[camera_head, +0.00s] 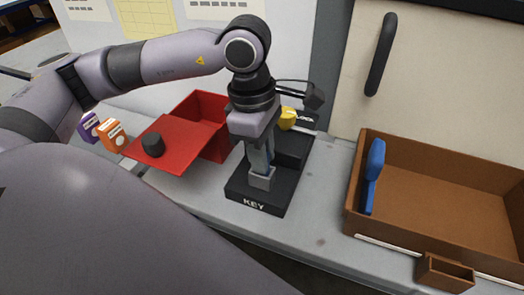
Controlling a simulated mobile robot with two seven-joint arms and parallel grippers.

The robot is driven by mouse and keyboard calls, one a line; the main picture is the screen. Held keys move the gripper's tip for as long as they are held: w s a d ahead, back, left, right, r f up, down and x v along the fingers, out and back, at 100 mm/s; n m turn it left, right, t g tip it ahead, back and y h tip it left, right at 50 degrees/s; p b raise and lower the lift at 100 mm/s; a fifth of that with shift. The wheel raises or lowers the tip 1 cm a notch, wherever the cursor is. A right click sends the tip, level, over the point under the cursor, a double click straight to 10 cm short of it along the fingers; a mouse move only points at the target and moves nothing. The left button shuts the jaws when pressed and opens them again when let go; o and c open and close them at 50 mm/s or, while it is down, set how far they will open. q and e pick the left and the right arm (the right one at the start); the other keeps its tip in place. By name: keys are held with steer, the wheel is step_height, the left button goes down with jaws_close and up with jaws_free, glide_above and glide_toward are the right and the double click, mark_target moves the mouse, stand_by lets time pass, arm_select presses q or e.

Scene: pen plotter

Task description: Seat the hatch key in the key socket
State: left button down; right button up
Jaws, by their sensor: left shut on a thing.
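A black base marked KEY (245,198) lies on the grey counter, with a grey block-like key socket (262,183) on its front part. My left gripper (261,168) points down directly over this socket and is shut on the hatch key. The fingers and the socket hide most of the key, so I cannot tell how deep it sits. My right gripper is not in view.
A red box (215,145) with a red panel and black knob (153,145) stands left. Orange (112,136) and purple (88,127) cartons are farther left. A yellow part (287,118) is behind the base. A brown tray (430,252) holding a blue tool (374,165) is right.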

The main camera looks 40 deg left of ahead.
arm_select(q)
steer(key=c, duration=1)
jaws_free()
steer(key=shift+f, duration=0.1)
steer(key=shift+r+p, duration=0.4)
steer(key=r, duration=0.3)
steer(key=a+r, duration=0.1)
steer(key=r, duration=0.7)
steer(key=shift+s+a+r, duration=0.15)
steer(key=shift+a+r, duration=0.05)
steer(key=shift+r, duration=0.05)
